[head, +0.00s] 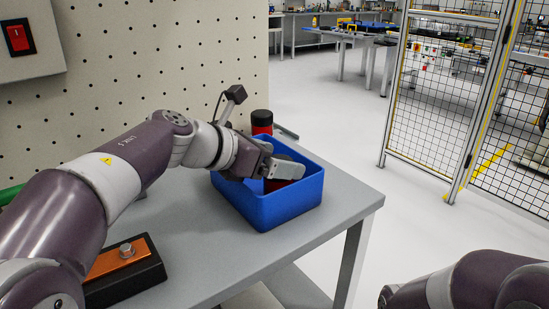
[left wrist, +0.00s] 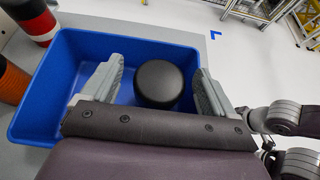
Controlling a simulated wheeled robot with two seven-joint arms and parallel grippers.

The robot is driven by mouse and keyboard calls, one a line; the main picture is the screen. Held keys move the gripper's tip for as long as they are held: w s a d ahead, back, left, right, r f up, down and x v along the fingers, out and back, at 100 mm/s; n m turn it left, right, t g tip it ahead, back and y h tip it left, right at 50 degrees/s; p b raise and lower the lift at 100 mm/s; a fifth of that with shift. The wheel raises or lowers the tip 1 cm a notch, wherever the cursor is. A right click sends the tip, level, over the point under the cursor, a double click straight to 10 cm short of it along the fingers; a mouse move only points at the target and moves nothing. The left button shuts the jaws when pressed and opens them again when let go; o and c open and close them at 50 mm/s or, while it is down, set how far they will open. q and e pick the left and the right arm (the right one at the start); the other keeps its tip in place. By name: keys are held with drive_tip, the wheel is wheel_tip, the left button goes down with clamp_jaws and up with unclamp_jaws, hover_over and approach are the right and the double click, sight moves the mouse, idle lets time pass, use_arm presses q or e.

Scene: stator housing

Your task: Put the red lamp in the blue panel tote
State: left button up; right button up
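The blue tote (head: 287,207) stands near the right end of the grey table; it also shows in the left wrist view (left wrist: 190,45). Inside it is a round piece with a black top (left wrist: 160,84), seen from above. In the head view a bit of red (head: 274,185) shows in the tote under my gripper, seemingly the red lamp's body. My left gripper (head: 290,168) is over the tote, pointing down into it. Its fingers (left wrist: 156,68) are open on either side of the black top, with gaps on both sides. My right gripper is out of view.
A red cylinder with a black top (head: 262,122) stands behind the tote; it also shows in the left wrist view (left wrist: 35,22). An orange-and-black block with a bolt (head: 112,262) lies at the front left. A pegboard wall (head: 190,60) rises behind the table.

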use_arm(q)
drive_tip(key=shift+r, duration=0.25)
drive_tip(key=shift+r+p, duration=0.8)
drive_tip(key=shift+p, duration=0.1)
drive_tip(key=p+v, duration=0.1)
drive_tip(key=v, duration=1)
drive_tip(key=shift+s+a+f, duration=0.2)
drive_tip(key=shift+s+a, duration=0.05)
drive_tip(key=shift+a, duration=0.15)
